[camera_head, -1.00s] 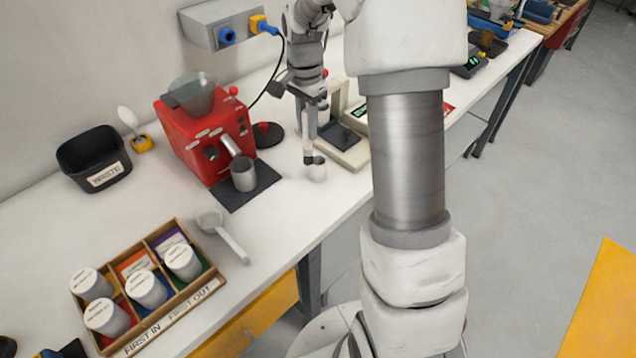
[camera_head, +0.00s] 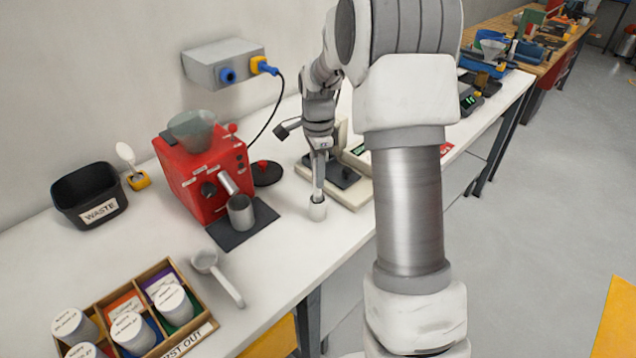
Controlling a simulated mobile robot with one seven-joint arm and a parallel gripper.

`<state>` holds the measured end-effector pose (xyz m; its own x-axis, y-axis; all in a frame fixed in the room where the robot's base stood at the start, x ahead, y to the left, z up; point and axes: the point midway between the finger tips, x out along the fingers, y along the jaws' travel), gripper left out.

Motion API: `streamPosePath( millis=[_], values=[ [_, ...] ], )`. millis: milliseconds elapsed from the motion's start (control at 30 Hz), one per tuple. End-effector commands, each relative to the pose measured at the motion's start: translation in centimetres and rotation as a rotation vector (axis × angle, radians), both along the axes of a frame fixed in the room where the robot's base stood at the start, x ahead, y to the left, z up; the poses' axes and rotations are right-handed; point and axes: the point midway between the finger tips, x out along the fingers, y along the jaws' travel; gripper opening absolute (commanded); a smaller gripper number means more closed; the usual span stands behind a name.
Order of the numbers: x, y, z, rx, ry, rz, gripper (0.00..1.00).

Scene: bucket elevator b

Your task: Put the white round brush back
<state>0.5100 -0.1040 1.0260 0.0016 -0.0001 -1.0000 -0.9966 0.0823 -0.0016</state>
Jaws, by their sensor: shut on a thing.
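A small white round piece (camera_head: 317,211), which looks like the white round brush, is upright at the bench front, right of the red grinder. My gripper (camera_head: 318,196) points down and is shut on its top. Whether its underside touches the bench is hard to tell. The fingers hide part of the piece, and its bristles cannot be made out. A white spoon-shaped tool (camera_head: 126,154) stands in a yellow holder (camera_head: 139,182) at the back left.
The red grinder (camera_head: 205,175) with a metal cup (camera_head: 240,212) on a dark mat is left of my gripper. A scale (camera_head: 342,178) is close behind it to the right. A black waste bin (camera_head: 90,195), a scoop (camera_head: 218,275) and a wooden tray (camera_head: 205,334) are further left.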

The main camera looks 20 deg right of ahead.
Motion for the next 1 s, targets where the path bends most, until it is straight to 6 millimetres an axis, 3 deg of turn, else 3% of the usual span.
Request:
streamPosePath(
  millis=[167, 533, 567, 700, 1000],
  values=[
    [-0.1, 0.0, -2.5, 0.000, 0.003, 0.001, 0.00],
    [0.0, 0.0, -3.0, 0.000, 0.001, 0.002, 0.00],
    [0.0, 0.0, -2.9, 0.000, 0.001, 0.002, 0.31],
    [0.0, 0.0, -2.8, 0.000, 0.001, 0.002, 0.56],
    [0.0, 0.0, -2.7, 0.000, 0.001, 0.001, 0.56]
  ],
)
